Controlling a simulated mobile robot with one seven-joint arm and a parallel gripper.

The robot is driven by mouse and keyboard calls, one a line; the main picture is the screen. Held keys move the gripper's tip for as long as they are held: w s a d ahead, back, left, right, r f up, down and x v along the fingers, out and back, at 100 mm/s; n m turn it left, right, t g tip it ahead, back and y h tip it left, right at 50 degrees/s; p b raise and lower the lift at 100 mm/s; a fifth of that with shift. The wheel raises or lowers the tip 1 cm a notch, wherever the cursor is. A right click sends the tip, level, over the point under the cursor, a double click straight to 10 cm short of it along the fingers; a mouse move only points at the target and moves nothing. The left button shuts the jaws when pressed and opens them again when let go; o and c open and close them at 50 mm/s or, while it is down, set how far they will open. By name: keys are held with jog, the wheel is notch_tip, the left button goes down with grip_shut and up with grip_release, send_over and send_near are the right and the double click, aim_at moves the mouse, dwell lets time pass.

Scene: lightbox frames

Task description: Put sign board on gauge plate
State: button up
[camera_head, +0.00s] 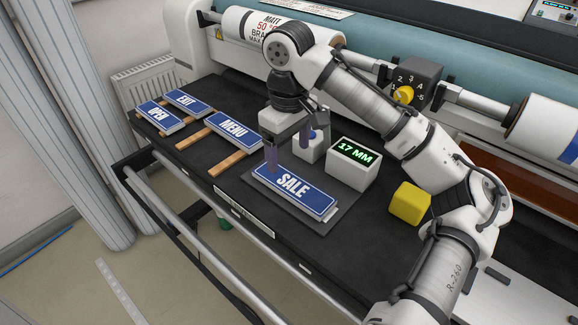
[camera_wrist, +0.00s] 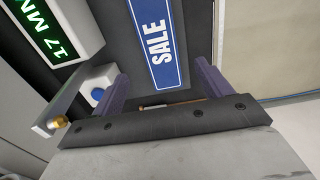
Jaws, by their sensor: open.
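The blue SALE sign board (camera_head: 292,188) lies flat on the dark grey gauge plate (camera_head: 346,199). It also shows in the wrist view (camera_wrist: 160,45). My gripper (camera_head: 290,148) is open and empty, just above the left end of the SALE board. In the wrist view its two purple fingers (camera_wrist: 160,78) stand apart on either side of the board's line, not closed on it.
A white display box (camera_head: 353,163) reading 17 MM and a small white block with a blue button (camera_head: 310,146) stand behind the plate. A yellow block (camera_head: 409,203) sits to the right. A metal rail (camera_head: 215,245) runs along the black table's front.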

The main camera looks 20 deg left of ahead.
jog(key=shift+r, duration=1.95)
dwell(0.6)
